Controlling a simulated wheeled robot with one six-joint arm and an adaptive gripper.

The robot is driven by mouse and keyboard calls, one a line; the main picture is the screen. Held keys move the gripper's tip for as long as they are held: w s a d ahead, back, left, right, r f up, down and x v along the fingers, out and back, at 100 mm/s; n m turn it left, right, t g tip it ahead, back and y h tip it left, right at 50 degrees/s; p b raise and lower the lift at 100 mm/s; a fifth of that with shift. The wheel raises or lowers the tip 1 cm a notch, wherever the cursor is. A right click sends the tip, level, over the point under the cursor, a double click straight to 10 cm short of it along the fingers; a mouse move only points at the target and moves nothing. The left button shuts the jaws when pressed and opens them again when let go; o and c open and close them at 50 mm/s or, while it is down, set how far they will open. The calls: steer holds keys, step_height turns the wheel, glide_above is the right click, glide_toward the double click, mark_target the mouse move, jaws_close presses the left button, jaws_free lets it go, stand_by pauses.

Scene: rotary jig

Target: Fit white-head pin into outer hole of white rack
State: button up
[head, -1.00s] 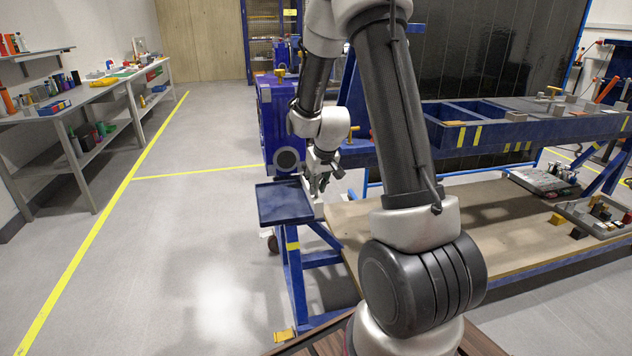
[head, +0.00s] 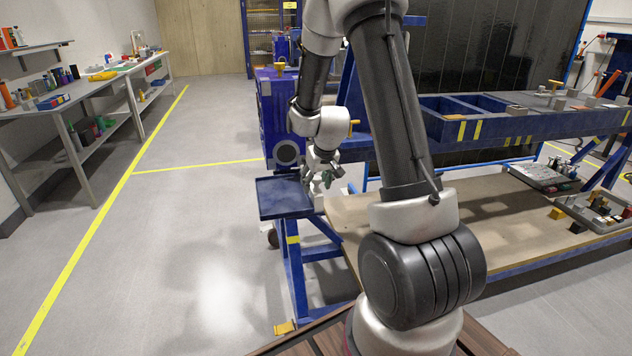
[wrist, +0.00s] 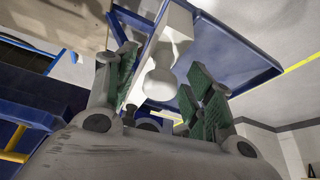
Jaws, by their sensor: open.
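My gripper (head: 324,174) is at the right edge of a blue tray (head: 268,210), above a pale white block (head: 318,197) that appears to be the white rack. In the wrist view my gripper (wrist: 160,95) is open, with a green-padded finger on each side. A white rounded knob (wrist: 160,83), apparently the head of the white-head pin, lies between the fingers with space on both sides. Behind it the white rack (wrist: 150,45) runs along the tray's edge. The pin's shaft and the rack's holes are hidden.
A blue cabinet (head: 267,110) stands just behind the tray. A blue bench (head: 480,120) and a low brown platform (head: 480,220) with parts trays are to the right. The floor at left is clear up to a grey shelf table (head: 85,105).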

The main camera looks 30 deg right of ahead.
steer(key=v, duration=1.2)
stand_by(0.3)
steer(key=s+f+g, duration=0.2)
steer(key=s+g, duration=0.1)
steer(key=s, duration=0.4)
steer(key=s+a+r+t, duration=0.1)
steer(key=s+a+r, duration=0.2)
steer(key=s+r, duration=0.4)
steer(key=s+a+r+n+t, duration=0.1)
steer(key=s+a+r, duration=0.2)
steer(key=s+r, duration=0.4)
steer(key=s, duration=0.5)
steer(key=shift+s+a+r+y, duration=0.15)
steer(key=shift+a+r+y, duration=0.1)
steer(key=shift+y, duration=0.05)
